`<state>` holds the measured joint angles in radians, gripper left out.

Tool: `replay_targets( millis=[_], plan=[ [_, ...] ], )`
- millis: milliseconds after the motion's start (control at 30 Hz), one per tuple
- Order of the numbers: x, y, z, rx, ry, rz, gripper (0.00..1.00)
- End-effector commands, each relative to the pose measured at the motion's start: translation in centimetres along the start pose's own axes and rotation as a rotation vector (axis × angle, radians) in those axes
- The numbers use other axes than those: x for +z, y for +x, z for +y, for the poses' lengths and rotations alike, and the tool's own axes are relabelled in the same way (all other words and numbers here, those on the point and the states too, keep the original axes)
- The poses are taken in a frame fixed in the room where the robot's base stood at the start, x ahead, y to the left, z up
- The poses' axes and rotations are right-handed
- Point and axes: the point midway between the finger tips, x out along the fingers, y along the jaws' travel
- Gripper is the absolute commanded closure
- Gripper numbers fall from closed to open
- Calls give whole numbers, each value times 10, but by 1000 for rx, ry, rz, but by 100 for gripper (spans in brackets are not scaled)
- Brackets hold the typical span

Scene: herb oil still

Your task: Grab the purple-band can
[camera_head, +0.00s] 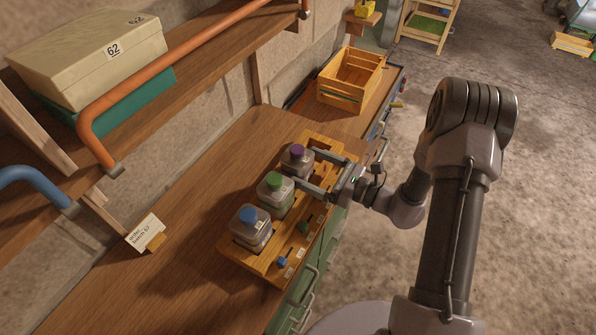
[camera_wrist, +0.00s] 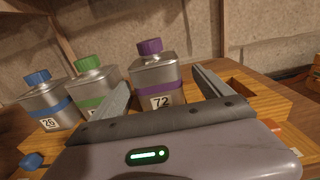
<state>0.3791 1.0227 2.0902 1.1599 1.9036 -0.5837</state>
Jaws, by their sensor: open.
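In the wrist view the purple-band can (camera_wrist: 154,72) shows a purple band and a label reading 72. My gripper (camera_head: 306,170) is open, with its fingers level and pointing at this can; in the wrist view the can stands between the lines of the two fingers. I cannot tell how far the fingertips reach along its sides. A green-band can (camera_head: 275,195) and a blue-band can (camera_head: 250,229) stand beside it in the rack.
The green-band can is close to my gripper's near finger. A small blue cap (camera_head: 282,262) and a green cap (camera_head: 303,228) sit on the rack's front strip. A wooden crate (camera_head: 352,79) stands farther back. An orange pipe (camera_head: 170,62) runs along the shelf at left.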

Motion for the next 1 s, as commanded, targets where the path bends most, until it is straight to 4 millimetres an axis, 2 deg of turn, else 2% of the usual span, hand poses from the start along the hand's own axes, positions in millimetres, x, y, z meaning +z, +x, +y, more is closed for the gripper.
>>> replay_targets(
  millis=[100, 167, 400, 467, 867, 1000],
  plan=[
    [-2, 24, 4, 5, -1, 0, 11],
    [-2, 32, 4, 4, -1, 0, 11],
    [0, 36, 3, 1, -1, 0, 11],
    [0, 35, 3, 1, -1, 0, 21],
    [0, 35, 3, 2, 0, 1, 99],
    [0, 35, 3, 1, 0, 0, 100]
  ],
)
